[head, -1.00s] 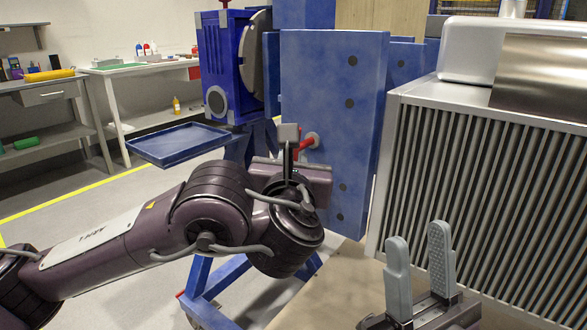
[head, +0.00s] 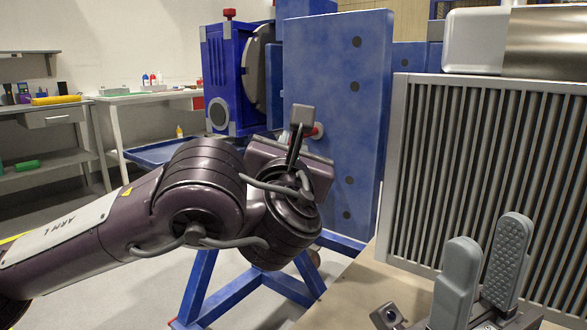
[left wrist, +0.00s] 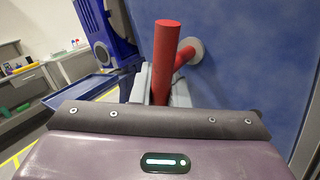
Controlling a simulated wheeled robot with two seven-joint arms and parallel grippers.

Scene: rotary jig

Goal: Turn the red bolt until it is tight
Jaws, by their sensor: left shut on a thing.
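The red bolt (head: 318,131) sticks out from the upright blue plate (head: 335,80); in the head view only a bit of red shows beside my left gripper (head: 302,118). In the left wrist view the bolt has a red cross bar (left wrist: 165,55) and a red stem that enters a grey round collar (left wrist: 196,50) on the plate. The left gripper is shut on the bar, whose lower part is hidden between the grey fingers. My right gripper (head: 488,240) is empty and open, its two grey fingers apart, at the lower right.
A ribbed grey metal unit (head: 480,170) stands right of the plate, behind my right gripper. A blue machine (head: 232,75) and a blue tray (head: 150,153) are at left behind my left arm. Blue frame legs (head: 235,290) stand below.

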